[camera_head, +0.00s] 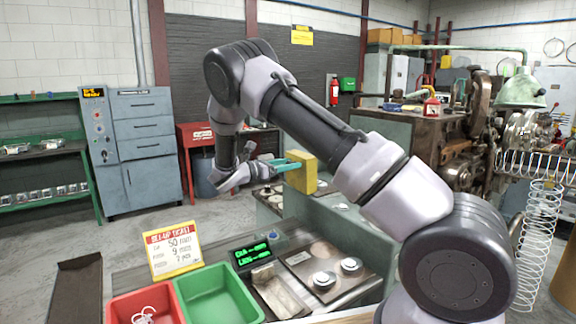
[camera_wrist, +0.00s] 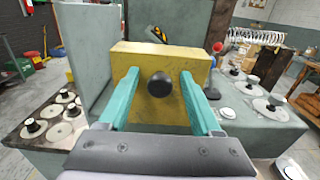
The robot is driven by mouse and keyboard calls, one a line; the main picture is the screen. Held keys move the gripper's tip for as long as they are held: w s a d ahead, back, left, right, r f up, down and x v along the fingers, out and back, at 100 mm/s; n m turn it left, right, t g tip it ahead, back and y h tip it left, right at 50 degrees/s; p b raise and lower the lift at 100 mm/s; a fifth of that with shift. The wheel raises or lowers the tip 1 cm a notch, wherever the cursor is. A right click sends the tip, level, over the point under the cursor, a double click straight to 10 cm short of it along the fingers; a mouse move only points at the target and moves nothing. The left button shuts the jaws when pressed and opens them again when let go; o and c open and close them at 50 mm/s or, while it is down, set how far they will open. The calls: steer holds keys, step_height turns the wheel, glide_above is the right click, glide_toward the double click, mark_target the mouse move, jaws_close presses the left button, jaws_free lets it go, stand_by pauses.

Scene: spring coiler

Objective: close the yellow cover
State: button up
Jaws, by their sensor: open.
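The yellow cover (camera_wrist: 187,111) is a yellow block with a round black knob (camera_wrist: 160,85) on its near face, on a grey-green machine in the wrist view. In the head view my gripper (camera_head: 290,164) reaches the cover's left side. I cannot tell whether the fingertips touch the cover's face.
Discs with black knobs (camera_wrist: 62,112) lie on a ledge at left, and more discs (camera_wrist: 270,108) lie on the right surface. A set-up ticket (camera_head: 173,249), a red bin (camera_head: 122,305), a green bin (camera_head: 190,312) and a green display (camera_head: 254,252) stand in front.

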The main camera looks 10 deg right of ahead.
jaws_close()
stand_by(1.4)
